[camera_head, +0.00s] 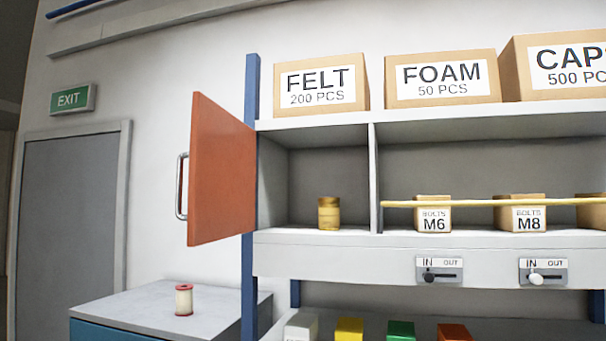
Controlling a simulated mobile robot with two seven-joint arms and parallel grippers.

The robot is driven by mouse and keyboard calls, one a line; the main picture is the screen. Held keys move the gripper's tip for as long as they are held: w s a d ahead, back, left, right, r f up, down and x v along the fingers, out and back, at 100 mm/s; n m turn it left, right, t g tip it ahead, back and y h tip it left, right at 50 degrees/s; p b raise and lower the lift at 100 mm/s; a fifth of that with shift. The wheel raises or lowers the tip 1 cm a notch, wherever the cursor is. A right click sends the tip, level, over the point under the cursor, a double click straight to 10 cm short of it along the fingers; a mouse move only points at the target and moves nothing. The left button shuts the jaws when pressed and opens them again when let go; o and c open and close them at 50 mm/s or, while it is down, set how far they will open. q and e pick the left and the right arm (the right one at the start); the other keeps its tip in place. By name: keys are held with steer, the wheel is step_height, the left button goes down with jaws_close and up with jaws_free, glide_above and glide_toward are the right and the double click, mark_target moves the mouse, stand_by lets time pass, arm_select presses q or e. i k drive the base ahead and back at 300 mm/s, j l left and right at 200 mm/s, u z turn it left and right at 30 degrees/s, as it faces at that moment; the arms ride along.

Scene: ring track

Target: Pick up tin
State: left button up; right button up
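A small gold-yellow tin (329,213) stands upright in the left compartment of the shelf unit, on the compartment floor near its right divider. The compartment's orange door (222,172) stands open, swung out to the left, with a metal handle (181,186) on it. Nothing covers the tin in this view. Neither of my grippers shows in the head view.
A yellow bar (470,202) crosses the right compartment before boxes marked M6 (433,214) and M8 (521,213). A low cabinet (135,310) at lower left holds a red-and-cream spool (184,300). Labelled boxes, including FELT (321,86), stand on top.

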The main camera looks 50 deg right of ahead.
mark_target(328, 220)
steer(key=i+z, duration=0.1)
steer(key=z, duration=0.3)
steer(key=i+z, duration=0.1)
steer(key=z, duration=0.3)
steer(key=i+j+z, duration=0.1)
steer(key=z, duration=0.3)
steer(key=j+z, duration=0.15)
steer(key=z, duration=0.25)
steer(key=i+j+z, duration=0.35)
steer(key=j, duration=0.25)
steer(key=i+j+z, duration=0.2)
steer(key=j, duration=0.6)
